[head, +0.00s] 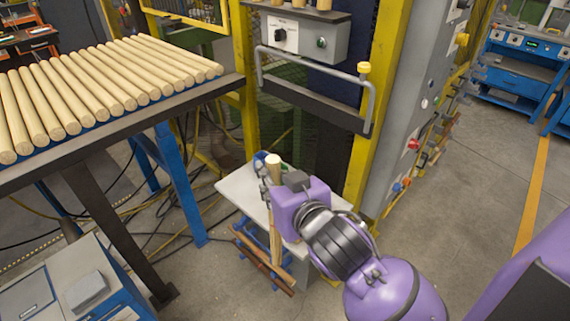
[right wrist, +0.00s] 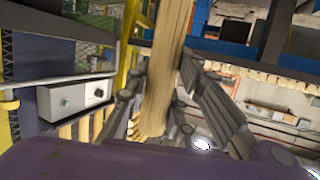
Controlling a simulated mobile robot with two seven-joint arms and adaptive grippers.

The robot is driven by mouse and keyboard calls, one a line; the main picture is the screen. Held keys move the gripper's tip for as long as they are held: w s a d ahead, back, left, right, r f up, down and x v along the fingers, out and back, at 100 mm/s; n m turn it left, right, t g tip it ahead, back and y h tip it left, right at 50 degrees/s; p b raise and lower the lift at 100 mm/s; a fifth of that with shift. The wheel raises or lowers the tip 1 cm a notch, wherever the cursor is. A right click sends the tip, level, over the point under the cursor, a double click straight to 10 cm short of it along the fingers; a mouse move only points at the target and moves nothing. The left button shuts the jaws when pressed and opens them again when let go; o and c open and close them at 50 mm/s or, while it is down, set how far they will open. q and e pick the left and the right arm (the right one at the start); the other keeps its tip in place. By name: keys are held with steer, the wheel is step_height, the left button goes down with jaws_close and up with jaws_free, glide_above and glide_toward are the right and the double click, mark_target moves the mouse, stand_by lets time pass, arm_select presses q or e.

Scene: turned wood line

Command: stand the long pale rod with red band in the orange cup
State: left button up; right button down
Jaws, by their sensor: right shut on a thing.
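A long pale wooden rod (head: 275,231) stands close to upright in front of the small white table. My right gripper (head: 268,196) is shut on it in its upper part, with the top end showing above the fingers. In the right wrist view the rod (right wrist: 166,65) runs between the two fingers of my right gripper (right wrist: 160,108). I cannot make out a red band on it. I see no orange cup in either view. My left gripper is not in view.
The small white table (head: 237,188) carries a small blue-green round thing (head: 260,158). Brown bars (head: 262,262) lie low at its front. A rack table (head: 100,132) with many pale rods stands at left. A grey control box (head: 300,38) and rail are behind. Floor at right is clear.

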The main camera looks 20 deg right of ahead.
steer(key=shift+s+a, duration=0.25)
steer(key=shift+a, duration=0.25)
